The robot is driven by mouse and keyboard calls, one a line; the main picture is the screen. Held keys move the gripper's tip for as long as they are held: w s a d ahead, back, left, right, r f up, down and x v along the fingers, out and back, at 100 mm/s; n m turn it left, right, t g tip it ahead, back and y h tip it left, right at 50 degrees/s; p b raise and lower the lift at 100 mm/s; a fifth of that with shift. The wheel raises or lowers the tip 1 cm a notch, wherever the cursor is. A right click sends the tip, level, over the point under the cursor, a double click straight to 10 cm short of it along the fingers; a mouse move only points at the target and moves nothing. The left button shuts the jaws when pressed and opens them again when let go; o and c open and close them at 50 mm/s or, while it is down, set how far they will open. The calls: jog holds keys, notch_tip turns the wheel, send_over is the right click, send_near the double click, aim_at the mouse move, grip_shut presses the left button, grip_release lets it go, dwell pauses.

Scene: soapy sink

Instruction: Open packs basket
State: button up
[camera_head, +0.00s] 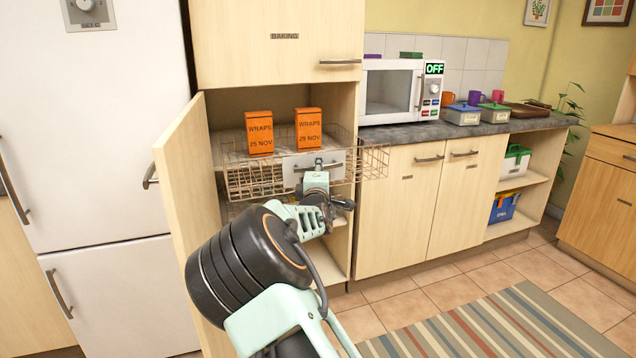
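The packs basket (258,182) is a rusty wire basket in the open tall cabinet, with a grey front plate (296,168) and a bar handle (330,165). Its front and right wire side stand out past the cabinet opening, so it looks at least partly drawn out. Two orange boxes marked WRAPS, one 25 NOV (259,133) and one 29 NOV (308,129), stand upright at the basket. My gripper (318,172) is at the front plate, over the handle. Its fingers are mostly hidden, so I cannot tell whether they grip the handle.
The cabinet door (190,205) stands open to the left, beside the white fridge (100,150). A counter with a microwave (398,92) is to the right. Floor tiles and a striped rug (500,328) lie clear at lower right.

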jog(key=s, duration=0.9)
jog(key=shift+s, duration=0.4)
jog(key=shift+d, duration=0.15)
